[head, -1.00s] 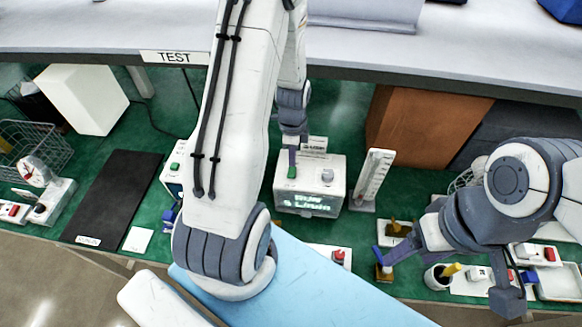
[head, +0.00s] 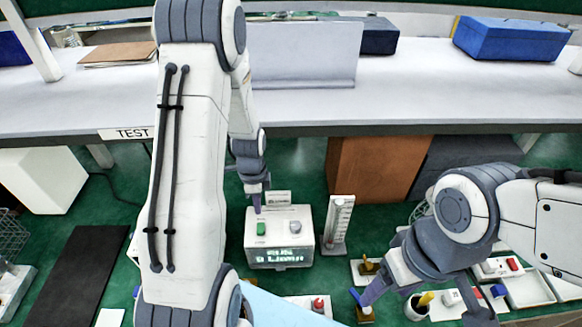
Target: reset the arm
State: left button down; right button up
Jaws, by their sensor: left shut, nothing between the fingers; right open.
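My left gripper (head: 257,205) is shut and empty. It points down over the back edge of a white box-shaped device (head: 306,240), just behind its green button (head: 261,229), with a small gap visible between tip and button. The device also has a grey knob (head: 295,227) and a lit display (head: 281,256) whose text is too blurred to read. My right gripper (head: 425,308) is open at the lower right, with its fingers spread over the small items there. Nothing is seen held in it.
A clear scaled gauge (head: 339,222) stands right of the device. A brown box (head: 372,168) is behind it. A white cup (head: 415,309) and a brass-coloured piece (head: 368,265) are near my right gripper. The shelf with a TEST label (head: 131,133) overhangs the back.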

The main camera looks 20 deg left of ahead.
pick_arm(q)
jog(key=s+d+r+n+b, duration=0.1)
jog(key=s+d+r+b, duration=0.15)
jog(key=d, duration=0.55)
jog(key=s+d+r+n+b, duration=0.1)
jog(key=d+r+b, duration=0.25)
jog(key=d, duration=0.45)
jog(key=s+d+r+n+b, duration=0.1)
jog(key=s+d+b, duration=0.1)
jog(key=s+d, duration=0.2)
jog(key=s+d+r+n+h+b, duration=0.1)
jog(key=s+d, duration=0.3)
jog(key=s, duration=0.7)
jog(key=shift+r+n+b, duration=0.25)
jog(key=shift+n+b, duration=0.55)
jog(key=shift+b, duration=0.05)
